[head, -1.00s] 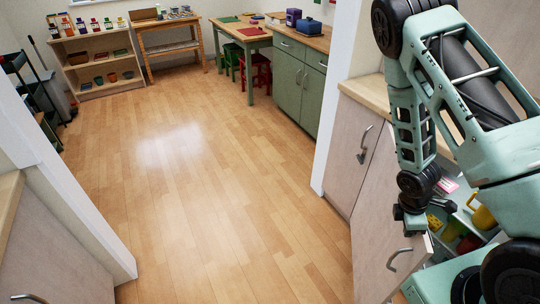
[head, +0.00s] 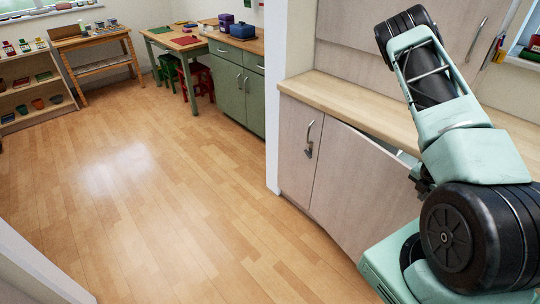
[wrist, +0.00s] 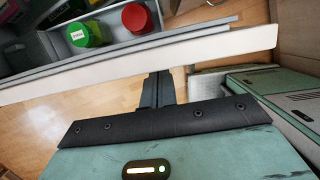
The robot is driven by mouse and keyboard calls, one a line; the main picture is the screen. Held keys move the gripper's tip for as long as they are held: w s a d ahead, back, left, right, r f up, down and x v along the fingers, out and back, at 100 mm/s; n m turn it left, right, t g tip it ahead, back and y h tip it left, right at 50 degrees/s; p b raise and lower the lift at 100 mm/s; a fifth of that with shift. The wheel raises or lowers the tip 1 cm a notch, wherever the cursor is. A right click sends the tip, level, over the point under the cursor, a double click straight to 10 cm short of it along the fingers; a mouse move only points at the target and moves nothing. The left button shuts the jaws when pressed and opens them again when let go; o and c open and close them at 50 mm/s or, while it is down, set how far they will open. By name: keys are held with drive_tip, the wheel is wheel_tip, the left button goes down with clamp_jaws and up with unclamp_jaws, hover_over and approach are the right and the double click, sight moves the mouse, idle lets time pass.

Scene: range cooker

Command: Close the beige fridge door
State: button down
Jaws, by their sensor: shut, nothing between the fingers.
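The beige fridge door (head: 362,185) is in the lower cabinets at right in the head view. It stands ajar, with a dark gap along its top edge below the counter. In the wrist view the door's pale edge (wrist: 150,57) crosses the picture, with a grey seal strip behind it. My gripper (wrist: 158,80) is shut and empty, with its fingertips at the door's outer side. Whether they touch it I cannot tell.
A green-lidded jar (wrist: 84,33) and a red-lidded jar (wrist: 138,17) stand inside behind the door edge. A closed beige cabinet door (head: 298,150) with a handle is left of the fridge door. A wooden counter (head: 350,100) runs above. The wooden floor (head: 190,200) at left is clear.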

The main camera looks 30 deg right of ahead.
drive_tip(key=shift+n, duration=0.5)
drive_tip(key=shift+w+d+p, duration=0.15)
drive_tip(key=shift+d+p, duration=0.2)
drive_tip(key=shift+d, duration=2)
drive_tip(key=shift+r, duration=0.1)
drive_tip(key=p+v, duration=0.1)
drive_tip(key=v, duration=1.6)
drive_tip(key=shift+r, duration=0.1)
